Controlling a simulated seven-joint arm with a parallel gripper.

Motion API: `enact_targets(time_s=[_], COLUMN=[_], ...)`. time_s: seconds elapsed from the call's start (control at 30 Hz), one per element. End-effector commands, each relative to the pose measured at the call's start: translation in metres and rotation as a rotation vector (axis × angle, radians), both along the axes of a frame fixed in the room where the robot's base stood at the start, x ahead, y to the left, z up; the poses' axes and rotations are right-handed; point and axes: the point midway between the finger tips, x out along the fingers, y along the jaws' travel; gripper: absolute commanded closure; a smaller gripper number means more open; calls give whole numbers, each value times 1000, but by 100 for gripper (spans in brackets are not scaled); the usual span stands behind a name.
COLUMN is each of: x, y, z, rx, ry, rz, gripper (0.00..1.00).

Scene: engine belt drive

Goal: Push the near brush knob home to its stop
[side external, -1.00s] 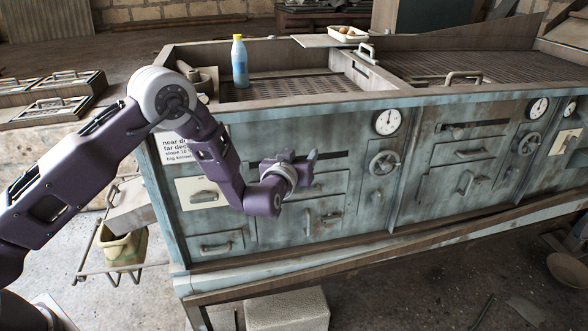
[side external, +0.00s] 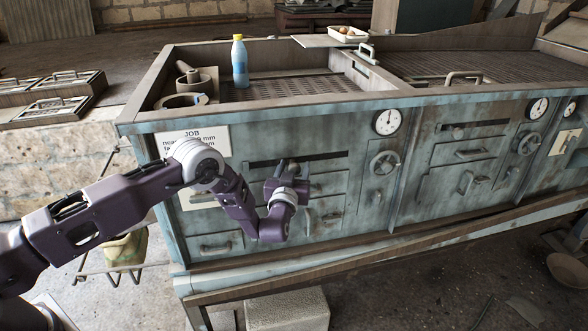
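The near slot (side external: 330,156) is a dark horizontal opening in the front of the blue-green machine. The near brush knob is not clearly seen; my gripper and wrist cover part of the slot's lower edge and the panel below. My gripper (side external: 288,170) is at the front panel, just at or below the middle of the slot. Its fingers are small and dark here, so their opening, and any contact with a knob, cannot be told. A similar slot (side external: 485,126) on the farther section has a small pale knob (side external: 458,132) near its left end.
A job card (side external: 190,142) is on the panel at left. A blue bottle (side external: 240,62) stands on top. A stone block (side external: 287,311) lies below.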

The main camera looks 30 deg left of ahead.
Motion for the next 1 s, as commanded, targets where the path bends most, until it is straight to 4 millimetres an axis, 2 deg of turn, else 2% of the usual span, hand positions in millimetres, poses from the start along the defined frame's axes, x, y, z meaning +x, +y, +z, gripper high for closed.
enact_targets(time_s=[0.03,0.23,0.27,1.0], x=[0,0,0,0], y=[0,0,0,-1], z=[0,0,0,0], rx=[0,0,0,0], ry=[0,0,0,0], rz=[0,0,0,-2], gripper=[59,98,100,100])
